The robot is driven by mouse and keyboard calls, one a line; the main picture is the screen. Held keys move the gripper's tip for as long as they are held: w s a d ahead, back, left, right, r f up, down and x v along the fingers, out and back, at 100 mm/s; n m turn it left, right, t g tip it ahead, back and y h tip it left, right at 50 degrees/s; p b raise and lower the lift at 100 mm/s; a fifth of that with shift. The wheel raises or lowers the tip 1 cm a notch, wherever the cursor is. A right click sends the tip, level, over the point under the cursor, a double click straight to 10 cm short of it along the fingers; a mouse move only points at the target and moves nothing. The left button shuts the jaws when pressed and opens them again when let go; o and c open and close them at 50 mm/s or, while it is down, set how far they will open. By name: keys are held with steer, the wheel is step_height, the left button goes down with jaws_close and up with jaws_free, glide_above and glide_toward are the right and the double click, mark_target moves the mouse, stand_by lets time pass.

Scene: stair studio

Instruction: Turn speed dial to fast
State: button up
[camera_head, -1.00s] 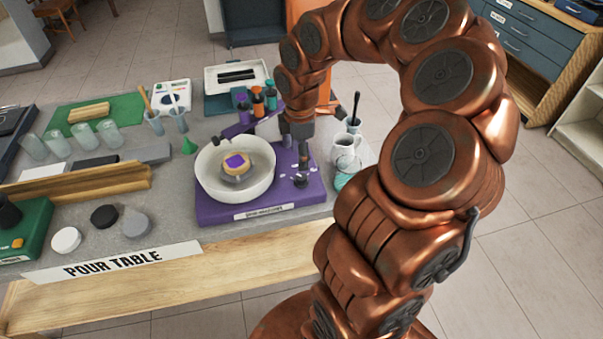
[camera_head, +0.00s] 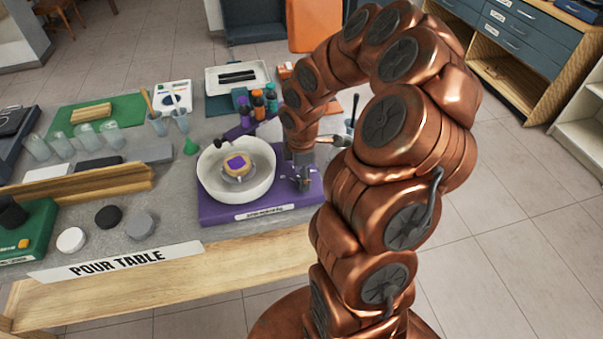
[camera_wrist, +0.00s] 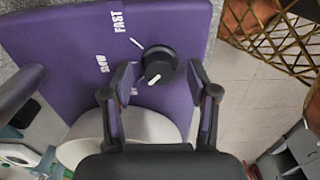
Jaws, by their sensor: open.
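The speed dial (camera_wrist: 162,66) is a round black knob with a white pointer mark on a purple machine base (camera_wrist: 62,35). White lettering beside it reads FAST (camera_wrist: 117,21) and SLOW (camera_wrist: 102,63), with a third label partly hidden by a finger. The pointer slants to the lower left, away from FAST. My gripper (camera_wrist: 160,78) is open, its fingers on either side of the dial; I cannot tell if they touch it. In the head view my gripper (camera_head: 304,182) is low over the base's right part (camera_head: 275,210) and hides the dial.
A white bowl (camera_head: 208,186) sits on the base left of my gripper, with a round tan piece (camera_head: 238,166) inside. A brush (camera_head: 335,140) shows just right of my arm. Bare floor lies right of the table.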

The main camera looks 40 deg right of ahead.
jaws_close()
steer(key=shift+f, duration=0.1)
stand_by(0.5)
